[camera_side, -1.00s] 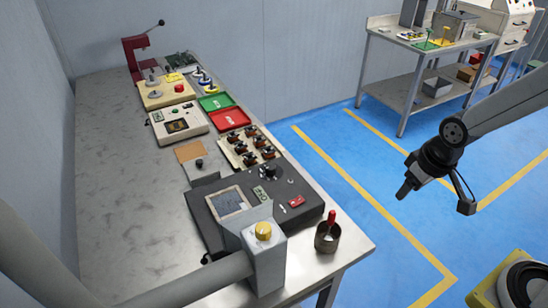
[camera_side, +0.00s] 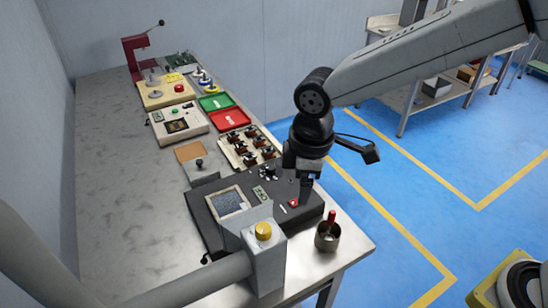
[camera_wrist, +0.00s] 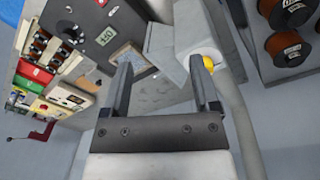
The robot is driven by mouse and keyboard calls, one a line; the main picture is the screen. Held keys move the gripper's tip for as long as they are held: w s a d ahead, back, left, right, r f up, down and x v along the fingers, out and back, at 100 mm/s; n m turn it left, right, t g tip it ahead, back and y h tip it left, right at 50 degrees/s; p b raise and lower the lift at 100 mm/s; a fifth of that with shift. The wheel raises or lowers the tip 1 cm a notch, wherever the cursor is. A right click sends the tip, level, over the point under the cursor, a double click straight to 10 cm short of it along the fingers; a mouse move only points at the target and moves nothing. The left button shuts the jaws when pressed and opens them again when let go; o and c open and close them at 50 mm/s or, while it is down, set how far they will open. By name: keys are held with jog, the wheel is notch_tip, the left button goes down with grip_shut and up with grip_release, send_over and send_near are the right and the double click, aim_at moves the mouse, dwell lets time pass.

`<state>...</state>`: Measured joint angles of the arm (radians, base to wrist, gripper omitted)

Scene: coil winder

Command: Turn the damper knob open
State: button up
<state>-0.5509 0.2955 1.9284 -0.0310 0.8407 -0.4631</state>
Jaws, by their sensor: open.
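The damper knob (camera_side: 263,231) is a yellow round cap on top of a grey box-shaped duct fitting (camera_side: 268,268), at the end of a thick grey pipe. My gripper (camera_side: 305,196) points down over the right part of the dark control box, to the right of the knob and apart from it. In the wrist view my gripper (camera_wrist: 161,63) shows two separated fingers with nothing between them. The yellow knob (camera_wrist: 209,63) shows there just beside the right fingertip, which partly covers it.
The dark box (camera_side: 205,212) with a screen and small controls lies behind the duct. A metal cup (camera_side: 327,241) with a red-handled tool stands near the table's right corner. The grey pipe (camera_side: 190,281) crosses the front. Spools (camera_wrist: 285,45) show in the wrist view's upper right.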

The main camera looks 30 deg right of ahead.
aim_at(263, 228)
jog(key=a+n, duration=0.1)
jog(key=a, duration=0.2)
jog(key=s+a+r+n, duration=0.1)
jog(key=a, duration=0.2)
jog(key=a+r+n, duration=0.1)
jog(key=a+n, duration=0.1)
jog(key=shift+s+a+g, duration=0.3)
jog(key=shift+s+a, duration=0.05)
jog(key=shift+a, duration=0.05)
jog(key=shift+f, duration=0.1)
jog(key=shift+w+f, duration=0.2)
jog(key=shift+f, duration=3.6)
grip_shut()
